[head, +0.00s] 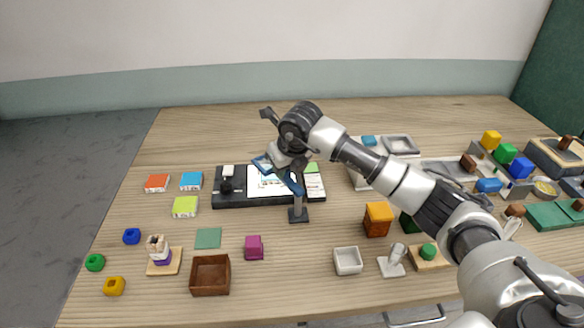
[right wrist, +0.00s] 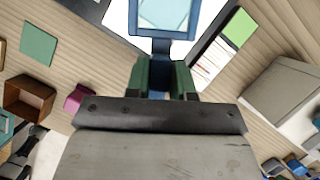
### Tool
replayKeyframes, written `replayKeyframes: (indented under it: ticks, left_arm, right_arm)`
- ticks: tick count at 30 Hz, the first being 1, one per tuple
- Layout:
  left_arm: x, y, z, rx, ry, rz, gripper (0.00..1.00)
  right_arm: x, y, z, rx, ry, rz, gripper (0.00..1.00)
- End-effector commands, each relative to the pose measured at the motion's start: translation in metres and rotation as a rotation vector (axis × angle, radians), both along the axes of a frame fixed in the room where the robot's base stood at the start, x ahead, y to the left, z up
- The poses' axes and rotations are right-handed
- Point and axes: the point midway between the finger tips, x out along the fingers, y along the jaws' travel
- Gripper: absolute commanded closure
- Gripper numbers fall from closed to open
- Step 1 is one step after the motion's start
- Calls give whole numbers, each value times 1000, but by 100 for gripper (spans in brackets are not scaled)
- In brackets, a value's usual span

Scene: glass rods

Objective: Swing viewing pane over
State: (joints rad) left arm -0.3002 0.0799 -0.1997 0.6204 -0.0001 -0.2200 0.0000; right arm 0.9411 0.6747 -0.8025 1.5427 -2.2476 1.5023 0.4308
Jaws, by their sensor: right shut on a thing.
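The viewing pane (right wrist: 166,15) is a blue-framed clear pane with a short blue handle. In the right wrist view my right gripper (right wrist: 161,75) is shut on that handle, its green-padded fingers on either side. In the head view the pane (head: 262,163) is partly hidden by my right gripper (head: 284,172). My left gripper is not in view.
Coloured blocks and books lie to the left. A brown open box (head: 210,275), a magenta cube (head: 254,247) and a white box (head: 347,261) stand in front. An orange block (head: 378,219) is right of the post. Trays and blocks crowd the right side.

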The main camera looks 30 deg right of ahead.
Motion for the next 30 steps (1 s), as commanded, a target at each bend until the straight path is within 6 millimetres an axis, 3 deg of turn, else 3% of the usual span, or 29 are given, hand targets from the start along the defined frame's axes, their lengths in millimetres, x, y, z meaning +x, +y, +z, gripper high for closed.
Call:
replayKeyframes:
  ticks: [11,12,16,25,30]
  left_arm:
    - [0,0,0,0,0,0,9]
    - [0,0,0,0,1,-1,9]
    - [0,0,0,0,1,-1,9]
    - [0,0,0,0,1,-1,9]
    - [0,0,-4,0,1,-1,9]
  right_arm:
    - [1,0,2,-1,-3,-3,100]
    - [1,0,2,-1,-3,-3,71]
    - [1,0,1,-1,-2,-2,51]
    - [0,0,2,0,-1,-1,51]
    - [-6,-2,19,-1,-4,-3,51]
